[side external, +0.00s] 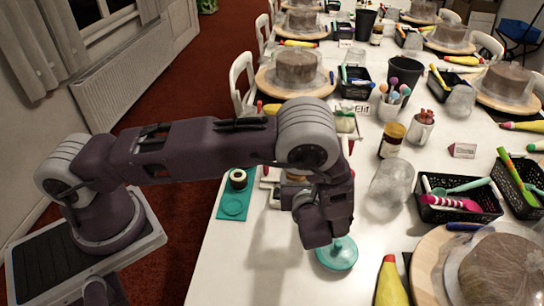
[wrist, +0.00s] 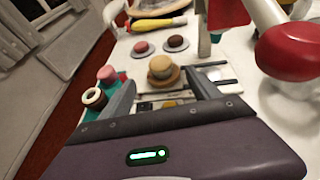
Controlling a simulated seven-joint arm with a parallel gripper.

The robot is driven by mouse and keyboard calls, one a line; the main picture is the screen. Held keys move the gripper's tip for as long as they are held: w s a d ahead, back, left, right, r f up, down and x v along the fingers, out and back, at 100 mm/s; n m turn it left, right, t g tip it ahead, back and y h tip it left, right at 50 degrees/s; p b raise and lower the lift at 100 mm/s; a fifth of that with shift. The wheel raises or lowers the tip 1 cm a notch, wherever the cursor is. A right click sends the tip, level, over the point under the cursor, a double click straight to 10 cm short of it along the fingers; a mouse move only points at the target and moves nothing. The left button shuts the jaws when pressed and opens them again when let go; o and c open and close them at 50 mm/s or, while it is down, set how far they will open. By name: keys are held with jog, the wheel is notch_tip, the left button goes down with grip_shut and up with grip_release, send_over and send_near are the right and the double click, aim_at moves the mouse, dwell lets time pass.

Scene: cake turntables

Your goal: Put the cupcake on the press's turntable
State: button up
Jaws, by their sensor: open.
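My gripper (wrist: 166,82) is open, with its two fingers apart and nothing seen held between them. In the wrist view a small round tan item (wrist: 160,67), which looks like a cake or cupcake, sits on a wider brown disc beyond the fingertips. I cannot tell whether that disc is the press's turntable. A dark-rimmed round item with a pale top (wrist: 95,97) is left of the fingers; it appears to be the one on the teal mat (side external: 233,207) in the side view. There my gripper (side external: 322,240) points down and hides part of the white apparatus behind it.
A large red knob (wrist: 290,48) is close on the right in the wrist view. A black basket (side external: 460,205), glass jar (side external: 391,184) and yellow piping bag (side external: 391,284) crowd the right.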

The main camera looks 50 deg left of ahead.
jog(key=s+a+r+n+g+h, duration=0.25)
jog(key=s+r+n, duration=0.4)
jog(key=r, duration=0.35)
jog(key=s+a+r+n+g+h, duration=0.1)
jog(key=s+a+r+n+g, duration=0.35)
jog(key=r+n, duration=0.4)
jog(key=s+d+r+n+t+h, duration=0.2)
jog(key=s+r+n, duration=0.3)
jog(key=s, duration=0.3)
jog(key=s+d+r+n+t+h, duration=0.2)
jog(key=s+d+r+n+h, duration=0.2)
jog(key=s, duration=0.5)
jog(key=shift+d+r+n+h, duration=0.25)
jog(key=shift+r+n+h, duration=0.3)
jog(key=shift+r+n, duration=0.35)
